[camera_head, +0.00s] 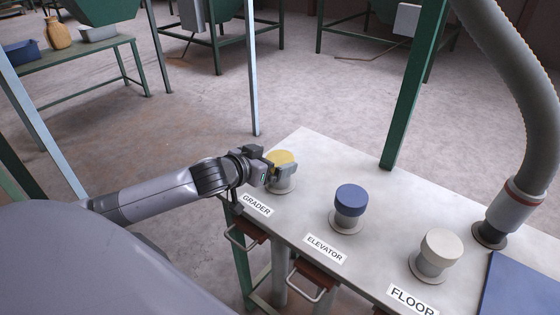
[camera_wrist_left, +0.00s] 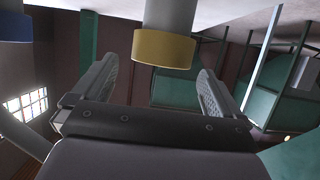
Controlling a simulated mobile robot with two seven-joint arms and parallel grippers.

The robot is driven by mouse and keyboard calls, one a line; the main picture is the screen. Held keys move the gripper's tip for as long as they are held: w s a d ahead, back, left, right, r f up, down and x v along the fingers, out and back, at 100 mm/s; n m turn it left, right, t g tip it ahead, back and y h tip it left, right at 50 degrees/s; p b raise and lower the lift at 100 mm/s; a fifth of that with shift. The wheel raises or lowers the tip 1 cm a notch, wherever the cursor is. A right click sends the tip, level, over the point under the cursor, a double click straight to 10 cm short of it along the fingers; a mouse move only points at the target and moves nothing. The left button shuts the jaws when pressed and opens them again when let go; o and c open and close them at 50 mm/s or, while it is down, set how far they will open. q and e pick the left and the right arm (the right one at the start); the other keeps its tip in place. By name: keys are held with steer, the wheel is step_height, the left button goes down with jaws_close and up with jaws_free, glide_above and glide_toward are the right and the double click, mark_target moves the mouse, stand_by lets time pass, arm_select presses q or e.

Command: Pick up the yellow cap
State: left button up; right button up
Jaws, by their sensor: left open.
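The yellow cap (camera_head: 281,156) sits on a grey pipe stub at the GRADER label, at the far left of the pale table. My left gripper (camera_head: 279,172) reaches in from the left, and its fingers are beside the cap and partly hide it. In the left wrist view the yellow cap (camera_wrist_left: 164,48) shows between the two spread fingers of my left gripper (camera_wrist_left: 158,68), with a gap on each side. The gripper is open and empty. My right gripper is not in view.
A blue cap (camera_head: 351,199) at ELEVATOR and a cream cap (camera_head: 441,248) at FLOOR stand on the pale table (camera_head: 310,160). A thick grey hose (camera_head: 525,120) ends at the table's right. A green post (camera_head: 414,90) rises behind.

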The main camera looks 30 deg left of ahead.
mark_target(279, 158)
arm_select(q)
steer(key=shift+f+x, duration=0.2)
steer(key=shift+x, duration=1.8)
steer(key=shift+s, duration=0.1)
steer(key=shift+c, duration=0.3)
steer(key=c, duration=0.8)
steer(key=shift+c, duration=0.3)
steer(key=shift+a+r, duration=0.1)
steer(key=shift+r, duration=0.05)
